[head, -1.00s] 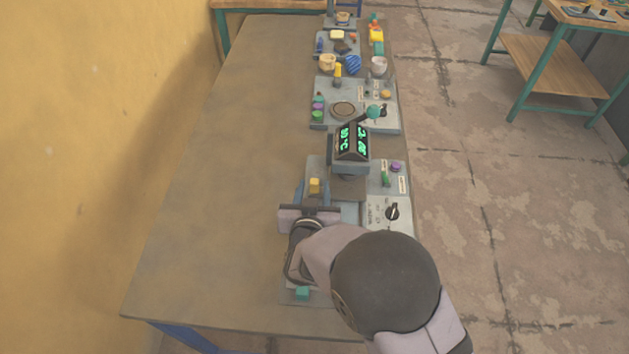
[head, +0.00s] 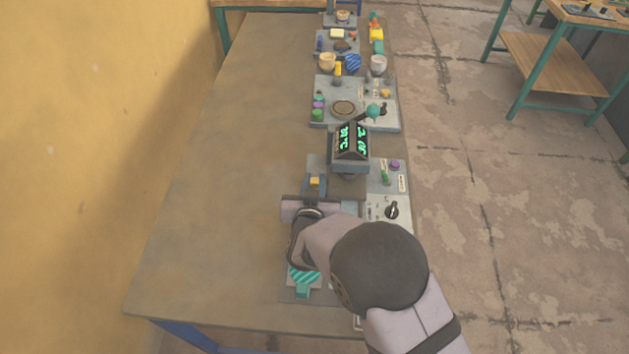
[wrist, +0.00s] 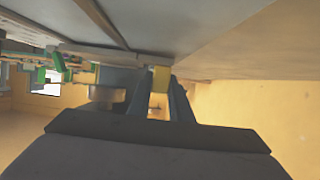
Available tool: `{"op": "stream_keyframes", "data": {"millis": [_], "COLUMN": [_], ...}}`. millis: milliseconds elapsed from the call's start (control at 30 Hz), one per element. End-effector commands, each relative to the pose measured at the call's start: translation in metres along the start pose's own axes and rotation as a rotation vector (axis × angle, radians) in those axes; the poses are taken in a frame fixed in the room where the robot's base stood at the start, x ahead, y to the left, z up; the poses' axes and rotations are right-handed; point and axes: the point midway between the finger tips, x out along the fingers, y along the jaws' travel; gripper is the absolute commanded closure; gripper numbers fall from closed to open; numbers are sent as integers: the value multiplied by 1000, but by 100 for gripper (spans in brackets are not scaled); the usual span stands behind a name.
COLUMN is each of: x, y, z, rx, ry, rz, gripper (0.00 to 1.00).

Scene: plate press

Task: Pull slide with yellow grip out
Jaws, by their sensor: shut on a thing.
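The yellow grip (head: 315,181) is a small block at the near left of the press unit, left of the green-digit display. My gripper (head: 315,184) is shut on it; in the wrist view, the yellow grip (wrist: 161,78) sits between the two dark fingers. The slide that bears the grip is mostly hidden by my fingers and gripper body, so how far out it stands cannot be told.
The display (head: 350,142) stands just beyond the grip. A panel with a black knob (head: 392,211) is to the right. A teal block (head: 303,289) by a striped plate (head: 303,274) lies nearer. The table's left side (head: 220,200) is clear.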

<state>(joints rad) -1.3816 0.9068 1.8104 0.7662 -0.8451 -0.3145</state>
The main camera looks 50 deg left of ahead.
Motion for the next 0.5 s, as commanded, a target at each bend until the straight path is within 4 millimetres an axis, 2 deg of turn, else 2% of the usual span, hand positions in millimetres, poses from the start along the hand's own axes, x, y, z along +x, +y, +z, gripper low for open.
{"op": "stream_keyframes", "data": {"millis": [300,500], "x": [-33,-35], "y": [-1,0], "z": [13,14], "rx": [-1,1], "ry": [0,1], "rz": [-2,-1], "gripper": [100,100]}}
